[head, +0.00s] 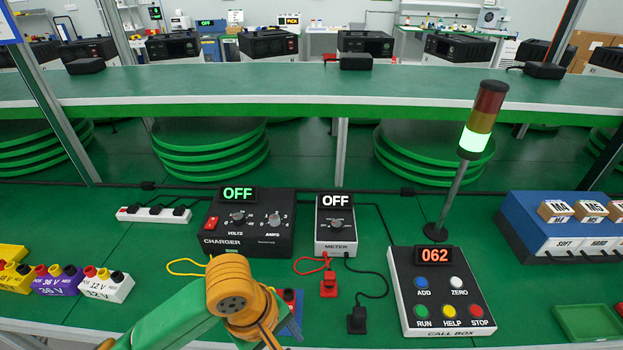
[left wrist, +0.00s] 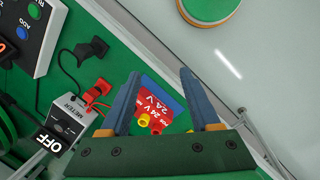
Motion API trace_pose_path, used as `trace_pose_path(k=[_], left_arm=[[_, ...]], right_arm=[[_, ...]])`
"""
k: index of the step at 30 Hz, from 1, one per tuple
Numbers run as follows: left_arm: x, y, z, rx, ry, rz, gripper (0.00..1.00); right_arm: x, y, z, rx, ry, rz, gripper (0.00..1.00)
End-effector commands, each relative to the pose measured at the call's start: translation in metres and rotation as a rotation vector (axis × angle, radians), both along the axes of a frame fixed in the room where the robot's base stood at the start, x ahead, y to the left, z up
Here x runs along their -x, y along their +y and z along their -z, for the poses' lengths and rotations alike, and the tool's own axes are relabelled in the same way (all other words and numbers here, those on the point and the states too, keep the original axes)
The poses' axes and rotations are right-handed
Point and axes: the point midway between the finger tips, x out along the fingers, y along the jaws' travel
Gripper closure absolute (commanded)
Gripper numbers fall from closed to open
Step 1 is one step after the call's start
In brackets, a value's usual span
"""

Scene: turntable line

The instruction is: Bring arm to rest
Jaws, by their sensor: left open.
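My left arm reaches in from the left in the head view, and its gripper (head: 287,325) is over the front of the green bench. In the left wrist view the gripper (left wrist: 160,73) has its two blue fingers spread apart. The block is mostly hidden behind my wrist in the head view. My right gripper is not in view.
The charger (head: 247,227) and meter (head: 336,229) both read OFF. The meter's red and black plugs lie in front of it. The call box (head: 440,290) stands right, by a lamp post lit green. Several battery blocks (head: 105,289) sit left. A green tray (head: 587,322) is far right.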

Motion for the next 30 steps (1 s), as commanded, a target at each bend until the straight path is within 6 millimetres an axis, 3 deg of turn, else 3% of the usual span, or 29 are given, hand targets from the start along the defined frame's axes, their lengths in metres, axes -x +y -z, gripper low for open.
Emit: trace_pose_path(k=[6, 11, 17, 25, 30], left_arm=[[0.009, -0.021, 0.02, 0.14, -0.136, 0.245, 0.37], [0.012, -0.017, 0.037, 0.165, -0.295, 0.408, 0.37], [0.025, 0.025, 0.066, 0.018, -0.435, 0.588, 0.37], [0.076, 0.117, 0.098, -0.319, -0.364, 0.874, 0.37], [0.072, 0.118, 0.151, -0.319, -0.328, 0.906, 0.37]], right_arm=[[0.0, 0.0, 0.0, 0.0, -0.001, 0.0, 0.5], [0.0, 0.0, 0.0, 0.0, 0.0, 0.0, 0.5], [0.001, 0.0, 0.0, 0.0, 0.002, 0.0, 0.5], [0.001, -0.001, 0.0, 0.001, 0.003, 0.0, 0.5], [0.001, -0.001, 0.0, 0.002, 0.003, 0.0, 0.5]])
